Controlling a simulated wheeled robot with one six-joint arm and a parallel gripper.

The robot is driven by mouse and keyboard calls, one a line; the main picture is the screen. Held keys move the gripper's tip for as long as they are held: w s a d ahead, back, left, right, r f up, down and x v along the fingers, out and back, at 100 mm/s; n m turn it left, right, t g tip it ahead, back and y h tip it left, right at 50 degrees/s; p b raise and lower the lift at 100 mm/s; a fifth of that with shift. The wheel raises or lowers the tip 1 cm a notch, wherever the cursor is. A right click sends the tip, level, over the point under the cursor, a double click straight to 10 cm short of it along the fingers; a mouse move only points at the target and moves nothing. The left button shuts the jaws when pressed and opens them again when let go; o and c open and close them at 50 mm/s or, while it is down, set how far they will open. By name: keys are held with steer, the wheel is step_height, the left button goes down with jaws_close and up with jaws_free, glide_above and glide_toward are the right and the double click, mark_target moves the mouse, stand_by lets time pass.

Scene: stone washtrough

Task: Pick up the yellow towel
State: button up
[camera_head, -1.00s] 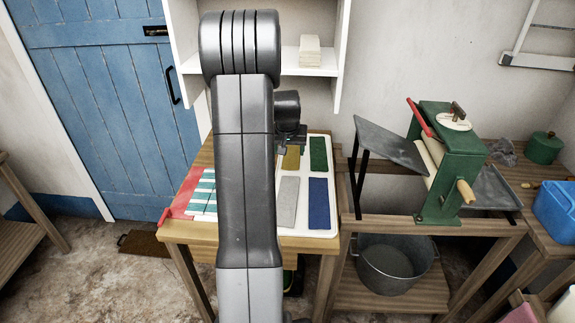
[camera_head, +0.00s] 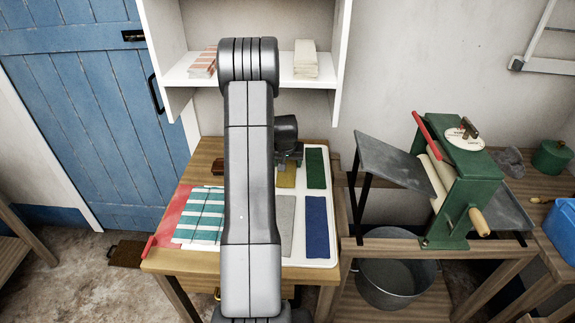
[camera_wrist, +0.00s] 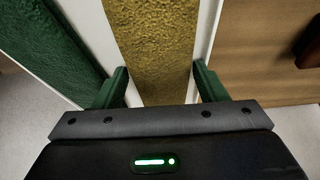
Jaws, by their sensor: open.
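The yellow towel (camera_head: 286,176) lies flat on a white board (camera_head: 331,222) on the wooden table, partly hidden by my arm and gripper in the head view. It also fills the top middle of the wrist view (camera_wrist: 152,45). My gripper (camera_wrist: 160,84) is open over the towel, with its two green fingers apart on either side of the towel strip in the wrist view. The gap between fingertips and board cannot be judged. In the head view my gripper (camera_head: 289,158) is at the towel's far end, its fingers hardly visible.
A green towel (camera_head: 316,168), blue towel (camera_head: 317,226) and grey towel (camera_head: 286,224) lie beside it. A striped cloth (camera_head: 201,217) lies on a red mat (camera_head: 164,232) at left. The white shelf (camera_head: 320,77) stands behind; a green mangle (camera_head: 455,185) is at right.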

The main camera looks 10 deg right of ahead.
steer(key=shift+c, duration=0.3)
steer(key=c, duration=0.8)
steer(key=shift+r, duration=0.1)
